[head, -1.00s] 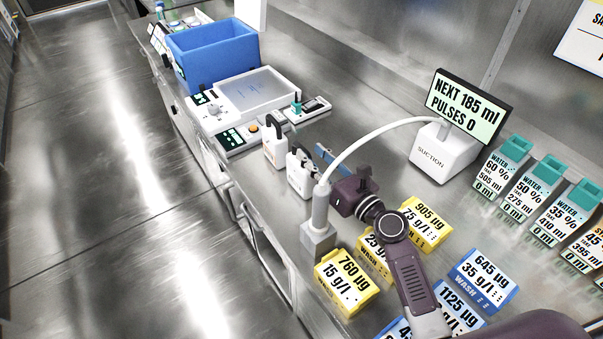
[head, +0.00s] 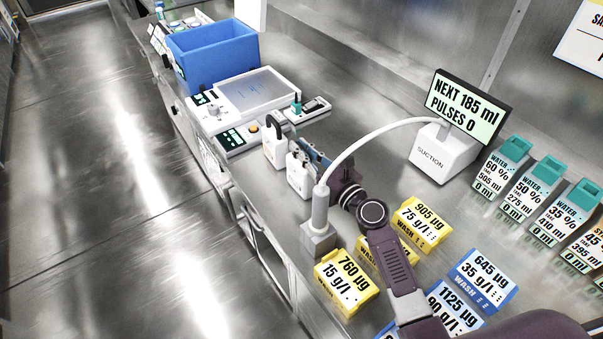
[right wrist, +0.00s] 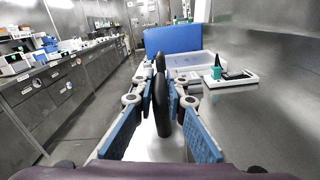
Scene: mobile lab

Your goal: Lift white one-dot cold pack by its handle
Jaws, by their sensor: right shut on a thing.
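Two white cold packs with dark loop handles stand side by side on the steel bench. The nearer pack (head: 299,178) is partly covered by my right gripper (head: 312,157). The farther pack (head: 274,149) stands just behind it. The dots on them are too small to read here. My right gripper is shut on the nearer pack's dark handle, which shows upright between the blue finger pads in the right wrist view (right wrist: 163,108). The pack appears to stand on the bench. My left gripper is not in view.
The suction stand's white hose (head: 365,138) arches close beside my right gripper, from its grey nozzle block (head: 318,238). Yellow wash boxes (head: 345,283) lie nearer. A blue bin (head: 213,55) and a white device (head: 255,92) stand farther back.

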